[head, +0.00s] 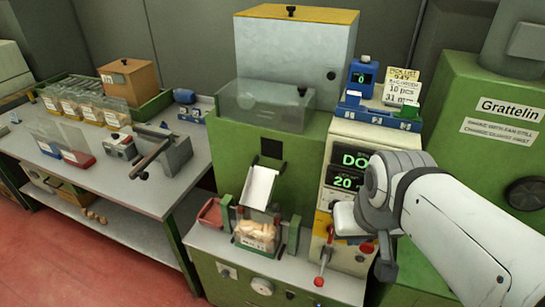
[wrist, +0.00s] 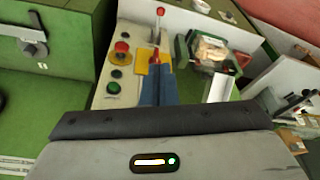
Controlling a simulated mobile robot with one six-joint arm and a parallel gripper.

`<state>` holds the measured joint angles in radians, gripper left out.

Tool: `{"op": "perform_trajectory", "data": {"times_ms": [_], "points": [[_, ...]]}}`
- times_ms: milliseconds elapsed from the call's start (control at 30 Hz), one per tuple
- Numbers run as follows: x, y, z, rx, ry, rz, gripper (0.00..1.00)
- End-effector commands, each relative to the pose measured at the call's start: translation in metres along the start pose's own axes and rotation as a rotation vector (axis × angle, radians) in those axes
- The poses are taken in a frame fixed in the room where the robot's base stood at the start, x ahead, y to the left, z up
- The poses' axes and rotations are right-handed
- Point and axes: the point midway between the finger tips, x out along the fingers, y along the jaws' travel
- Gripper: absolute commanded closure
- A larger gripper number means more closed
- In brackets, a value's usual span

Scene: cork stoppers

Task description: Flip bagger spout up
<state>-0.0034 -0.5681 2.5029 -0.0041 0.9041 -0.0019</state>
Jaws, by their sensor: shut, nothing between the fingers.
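The bagger spout (head: 262,185) is a pale chute on the front of the green machine in the head view. In the wrist view a pale flap that looks like the spout (wrist: 219,88) is right of my fingers, beside the bin (wrist: 210,50). My gripper (head: 385,268) is in front of the control panel, to the right of the spout and apart from it. In the wrist view its blue-grey fingers (wrist: 155,72) are together and empty. My wrist hides part of the panel in the head view.
A red-knobbed lever (head: 319,281) stands out from the panel between my gripper and the bin. It also shows in the wrist view (wrist: 160,11). A side workbench (head: 140,195) holds parts bins and tools.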

Motion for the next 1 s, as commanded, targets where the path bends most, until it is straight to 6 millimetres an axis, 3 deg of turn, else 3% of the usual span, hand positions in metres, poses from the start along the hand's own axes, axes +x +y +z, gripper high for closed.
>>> {"op": "perform_trajectory", "data": {"times_ms": [267,400,733,1000], "points": [[0.002,-0.001,-0.001,-0.007,0.005,-0.003,1.0],[0.025,-0.013,-0.016,-0.083,0.075,-0.036,1.0],[0.119,-0.107,-0.102,-0.539,0.584,-0.087,1.0],[0.171,-0.157,-0.139,-0.806,0.972,0.203,1.0]]}}
